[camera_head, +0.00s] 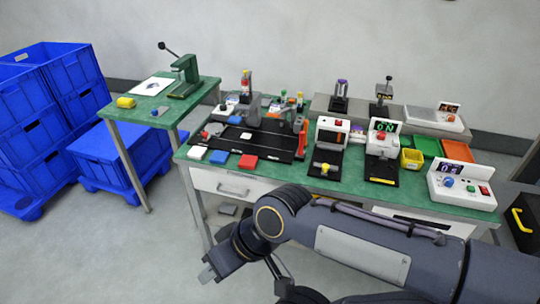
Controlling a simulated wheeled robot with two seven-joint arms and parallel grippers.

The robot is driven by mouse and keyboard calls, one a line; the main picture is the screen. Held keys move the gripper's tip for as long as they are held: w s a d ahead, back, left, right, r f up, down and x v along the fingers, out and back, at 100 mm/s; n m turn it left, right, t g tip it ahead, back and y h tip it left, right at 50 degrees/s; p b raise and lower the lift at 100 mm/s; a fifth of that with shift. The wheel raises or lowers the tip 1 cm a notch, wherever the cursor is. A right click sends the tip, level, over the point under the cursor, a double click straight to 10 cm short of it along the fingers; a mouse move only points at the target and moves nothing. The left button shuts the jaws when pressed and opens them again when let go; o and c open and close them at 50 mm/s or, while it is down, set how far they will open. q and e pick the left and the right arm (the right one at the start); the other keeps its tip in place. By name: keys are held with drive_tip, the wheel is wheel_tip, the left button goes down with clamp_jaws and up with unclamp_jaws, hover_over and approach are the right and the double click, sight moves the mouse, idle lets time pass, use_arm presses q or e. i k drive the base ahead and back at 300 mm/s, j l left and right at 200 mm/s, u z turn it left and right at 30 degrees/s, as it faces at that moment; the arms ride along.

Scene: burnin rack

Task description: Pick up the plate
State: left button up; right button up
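No thing is plainly marked as the plate. Flat pieces lie along the front left edge of the green workbench: a white one (196,153), a blue one (219,157) and a red one (248,162). Another small white flat piece (246,136) lies on the black track behind them. My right gripper (208,274) is at the lower left end of my arm, in front of the bench and apart from all these pieces. Its fingertips are small and seen from a poor angle, with nothing visible in them. My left gripper is out of view.
The green workbench (335,191) carries several devices, a yellow bin (411,158) and green and orange trays. A side table (166,108) holds a green press (186,76) and a white sheet (152,86). Blue crates (104,145) stand at the left. Floor before the side table is clear.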

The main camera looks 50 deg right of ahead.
sight(197, 153)
drive_tip(key=z, duration=1.45)
